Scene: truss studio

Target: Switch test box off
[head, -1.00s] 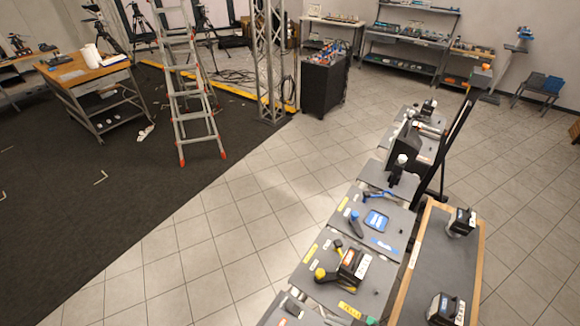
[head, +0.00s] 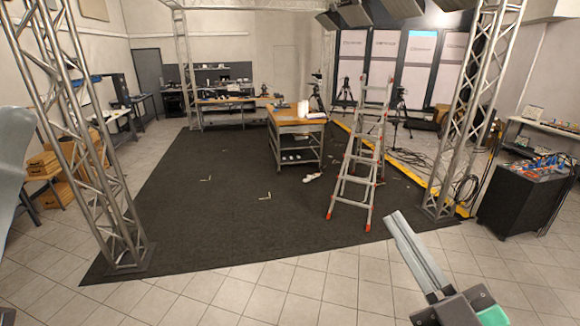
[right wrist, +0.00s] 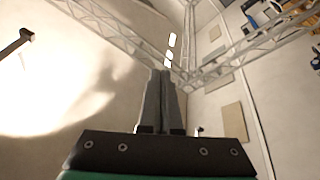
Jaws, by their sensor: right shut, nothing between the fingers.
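I cannot make out a test box in either current view. My right gripper (head: 402,226) is in the lower right of the head view, raised in front of the floor, with its fingers shut and empty. The right wrist view shows the same gripper (right wrist: 162,84) with its two grey fingers together, pointing toward walls and truss, with nothing near the tips. A pale grey-blue shape at the left edge of the head view may be part of my left arm. My left gripper is not visible.
A stepladder (head: 360,150) and a wooden-topped workbench (head: 296,141) stand on the dark carpet (head: 230,220). Truss columns rise at left (head: 85,140) and right (head: 475,110). A black cabinet (head: 510,203) with colourful items stands far right. The front tiles (head: 250,295) look clear.

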